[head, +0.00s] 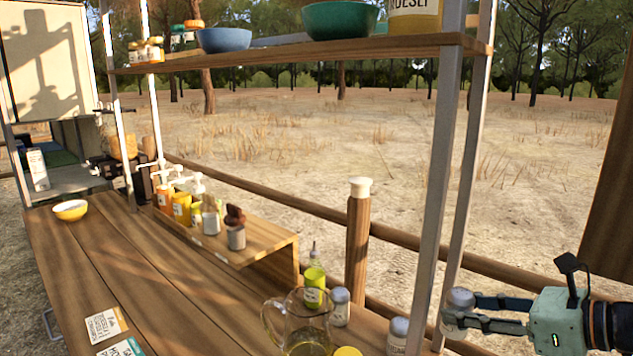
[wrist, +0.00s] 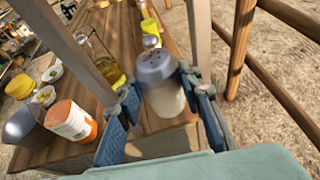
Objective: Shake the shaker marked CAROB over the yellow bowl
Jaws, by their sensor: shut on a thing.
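My gripper (head: 462,312) is at the right of the head view, shut on a shaker (head: 457,300) with a grey lid. In the wrist view the same shaker (wrist: 163,85) sits between the two finger pads, its perforated grey lid tilted toward the camera and its body pale. Its label is not readable, so I cannot tell whether it says CAROB. The yellow bowl (head: 70,210) stands at the far left end of the wooden table, well away from my gripper.
Two similar shakers (head: 341,306) (head: 398,335) stand near a glass jug (head: 303,325) and a green bottle (head: 314,285). A low wooden riser (head: 265,245) holds sauce bottles. Metal posts (head: 440,170) and an upper shelf (head: 280,52) rise beside my gripper. The table's middle is mostly clear.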

